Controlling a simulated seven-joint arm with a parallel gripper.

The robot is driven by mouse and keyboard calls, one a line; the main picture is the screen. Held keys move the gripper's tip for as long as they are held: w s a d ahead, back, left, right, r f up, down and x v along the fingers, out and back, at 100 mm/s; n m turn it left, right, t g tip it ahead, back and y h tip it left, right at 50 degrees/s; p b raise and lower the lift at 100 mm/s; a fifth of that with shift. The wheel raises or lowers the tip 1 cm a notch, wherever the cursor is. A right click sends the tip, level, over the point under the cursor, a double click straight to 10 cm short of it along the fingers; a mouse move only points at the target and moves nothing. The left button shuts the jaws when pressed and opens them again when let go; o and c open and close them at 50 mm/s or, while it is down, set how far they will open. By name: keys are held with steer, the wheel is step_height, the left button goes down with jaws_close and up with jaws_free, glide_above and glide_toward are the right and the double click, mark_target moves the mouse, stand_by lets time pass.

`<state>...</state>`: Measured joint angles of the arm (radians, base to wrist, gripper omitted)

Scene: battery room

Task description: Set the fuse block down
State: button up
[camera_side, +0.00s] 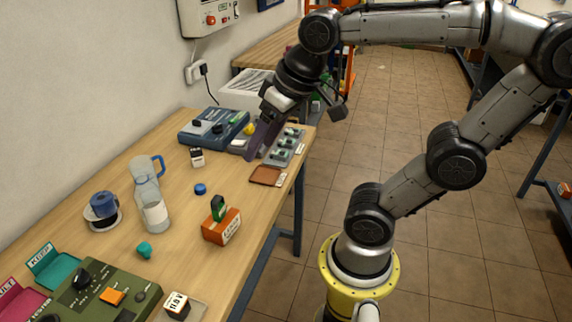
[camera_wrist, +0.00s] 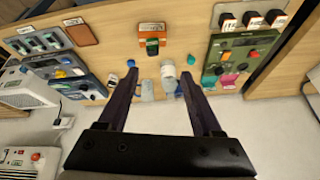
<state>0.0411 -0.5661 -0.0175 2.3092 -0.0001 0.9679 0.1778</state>
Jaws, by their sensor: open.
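My gripper (camera_side: 262,138) is open and empty, over the far end of the bench beside the blue device. Its two dark fingers are spread apart in the wrist view (camera_wrist: 158,82), with nothing between them. A small dark green block (camera_side: 218,208), possibly the fuse block, stands upright on an orange box (camera_side: 222,230) near the bench's front edge. The green block also shows in the wrist view (camera_wrist: 152,48), well beyond the fingertips. I cannot tell whether it sits in the box or only on top.
A blue device (camera_side: 208,128), a grey tray of modules (camera_side: 286,148) and a brown pad (camera_side: 266,176) lie near my gripper. Bare wood surrounds the orange box.

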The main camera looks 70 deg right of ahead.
steer(key=s+f+n, duration=0.2)
steer(key=s+f, duration=0.2)
steer(key=shift+s+a+n, duration=0.3)
steer(key=shift+a, duration=0.15)
